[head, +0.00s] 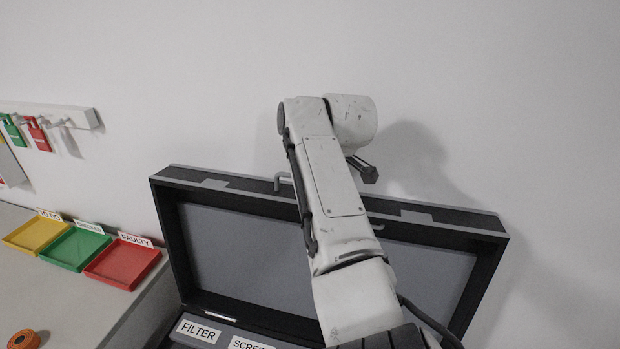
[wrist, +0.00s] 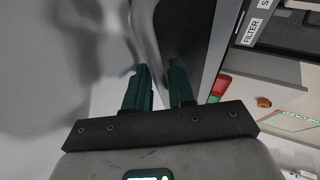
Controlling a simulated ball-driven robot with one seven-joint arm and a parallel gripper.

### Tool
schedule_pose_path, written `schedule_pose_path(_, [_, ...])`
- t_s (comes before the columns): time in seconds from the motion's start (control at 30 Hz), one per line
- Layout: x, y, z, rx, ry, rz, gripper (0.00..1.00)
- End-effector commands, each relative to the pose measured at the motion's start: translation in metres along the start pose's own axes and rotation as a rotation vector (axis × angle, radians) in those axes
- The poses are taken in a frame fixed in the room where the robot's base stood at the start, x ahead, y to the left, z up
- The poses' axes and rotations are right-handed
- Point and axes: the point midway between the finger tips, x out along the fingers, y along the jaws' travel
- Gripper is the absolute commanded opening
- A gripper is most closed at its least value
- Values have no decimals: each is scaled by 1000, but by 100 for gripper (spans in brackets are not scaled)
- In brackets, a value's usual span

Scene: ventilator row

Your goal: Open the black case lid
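The black case lid (head: 260,238) stands raised near the wall in the head view, its grey lining facing me. The case base (head: 270,325) shows below it. The left end of a handle (head: 283,181) shows on the lid's top edge; the rest is hidden behind my arm. My gripper (wrist: 160,66) is at the lid's edge, its fingers mostly hidden in the head view. In the wrist view its two green fingers are a little apart, with a grey curved bar, seemingly the handle, at the gap. I cannot tell if they grip it.
A bench at the left holds yellow (head: 35,233), green (head: 76,249) and red (head: 122,264) trays and an orange ring (head: 24,339). The wall is close behind the lid.

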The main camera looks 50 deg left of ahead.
Motion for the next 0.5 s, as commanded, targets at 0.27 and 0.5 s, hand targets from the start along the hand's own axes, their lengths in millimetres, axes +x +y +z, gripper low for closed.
schedule_pose_path(0.27, [1, -1, 0, 1, 0, -2, 23])
schedule_pose_path(0.5, [-8, 0, 0, 0, 3, -1, 23])
